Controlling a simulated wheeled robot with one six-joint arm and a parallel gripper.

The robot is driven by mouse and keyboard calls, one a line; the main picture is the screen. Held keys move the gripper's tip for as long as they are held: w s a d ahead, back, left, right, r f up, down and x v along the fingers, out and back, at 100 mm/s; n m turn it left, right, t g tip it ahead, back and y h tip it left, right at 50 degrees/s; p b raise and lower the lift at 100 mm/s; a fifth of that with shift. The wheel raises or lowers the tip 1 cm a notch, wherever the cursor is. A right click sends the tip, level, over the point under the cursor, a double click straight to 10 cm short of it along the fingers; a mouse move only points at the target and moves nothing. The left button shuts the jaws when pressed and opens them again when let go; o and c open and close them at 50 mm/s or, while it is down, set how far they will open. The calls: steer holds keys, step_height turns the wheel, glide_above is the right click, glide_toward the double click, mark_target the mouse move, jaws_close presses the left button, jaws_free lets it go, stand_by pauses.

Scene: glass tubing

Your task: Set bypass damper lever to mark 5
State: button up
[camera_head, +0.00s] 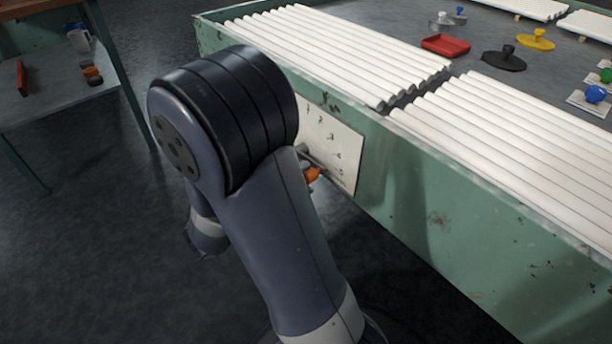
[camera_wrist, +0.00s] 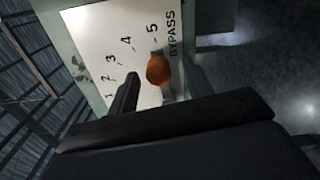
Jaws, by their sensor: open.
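The bypass plate (camera_head: 333,148) is a pale panel on the green side of the bench, partly hidden by my arm in the head view. In the wrist view the plate (camera_wrist: 98,45) shows marks 1 to 5 in an arc and the word BYPASS. The lever's orange knob (camera_wrist: 158,70) appears close to mark 5; it also shows beside my arm in the head view (camera_head: 312,174). The pointer's exact reading is unclear. My gripper (camera_wrist: 161,68) is open, with a dark finger on each side of the knob in the picture. Contact cannot be told.
The green bench (camera_head: 430,215) carries rows of white tubes (camera_head: 340,50). A red tray (camera_head: 446,45) and several coloured knobs on plates lie on its top. A shelf table (camera_head: 60,100) stands at the left. Open dark floor lies between them.

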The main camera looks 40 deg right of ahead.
steer(key=a+p, duration=0.1)
steer(key=a, duration=0.7)
steer(key=shift+s+a+p, duration=0.15)
steer(key=shift+a+p, duration=0.15)
steer(key=shift+a, duration=0.1)
steer(key=shift+d, duration=0.1)
steer(key=d+b, duration=0.2)
steer(key=d, duration=0.8)
steer(key=shift+d, duration=0.35)
steer(key=shift+w+r, duration=0.1)
steer(key=shift+w, duration=0.1)
steer(key=shift+a, duration=0.15)
